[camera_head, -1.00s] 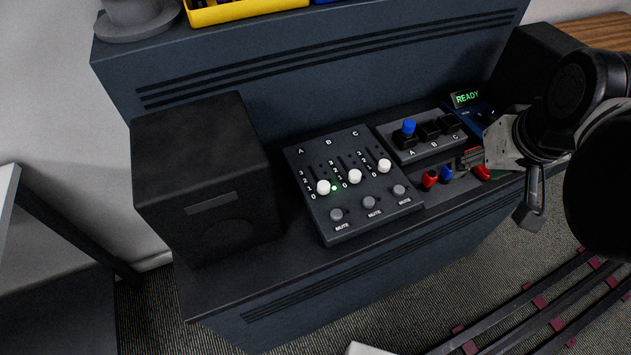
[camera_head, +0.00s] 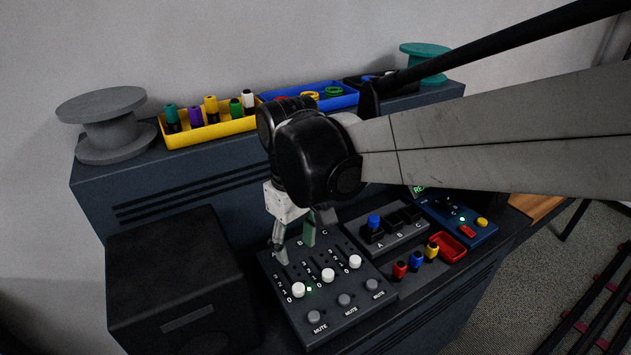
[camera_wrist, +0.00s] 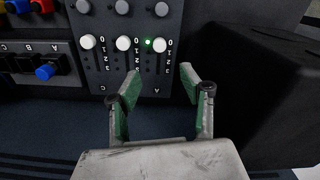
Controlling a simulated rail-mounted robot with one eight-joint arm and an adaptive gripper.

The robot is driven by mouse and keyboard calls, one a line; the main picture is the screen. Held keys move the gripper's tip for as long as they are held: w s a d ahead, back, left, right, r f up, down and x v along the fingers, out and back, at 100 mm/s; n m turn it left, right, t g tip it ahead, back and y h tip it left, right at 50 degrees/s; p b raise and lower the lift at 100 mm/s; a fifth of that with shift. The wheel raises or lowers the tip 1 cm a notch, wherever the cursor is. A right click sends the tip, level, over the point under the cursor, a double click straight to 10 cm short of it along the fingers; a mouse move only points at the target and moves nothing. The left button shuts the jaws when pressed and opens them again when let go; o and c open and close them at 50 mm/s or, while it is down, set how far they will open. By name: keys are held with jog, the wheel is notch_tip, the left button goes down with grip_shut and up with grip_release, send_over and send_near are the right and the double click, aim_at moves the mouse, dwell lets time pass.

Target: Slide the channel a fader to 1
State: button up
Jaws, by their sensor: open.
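The mixer panel (camera_head: 335,322) has three white fader knobs, with channels A, B and C from left to right in the head view. The channel A fader knob (camera_head: 298,290) sits by the 0 mark, with a lit green light beside it; it also shows in the wrist view (camera_wrist: 159,45). The B knob (camera_head: 328,275) and C knob (camera_head: 355,262) are also near 0. My gripper (camera_head: 295,250) is open and empty over the back of the panel, fingers pointing down. In the wrist view, my fingertips (camera_wrist: 162,73) are apart, and the A knob lies just beyond the gap between them.
A black speaker box (camera_head: 180,285) stands left of the panel. On the right are a socket block (camera_head: 385,235) with a blue plug (camera_head: 374,221), several small plugs and a red tray (camera_head: 447,248). A yellow bin (camera_head: 210,132) and grey spool (camera_head: 105,125) stand on the shelf behind.

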aim_at(299, 287)
notch_tip(299, 287, down, 13)
jog(key=shift+f+b, duration=0.1)
jog(key=shift+b, duration=0.55)
grip_shut()
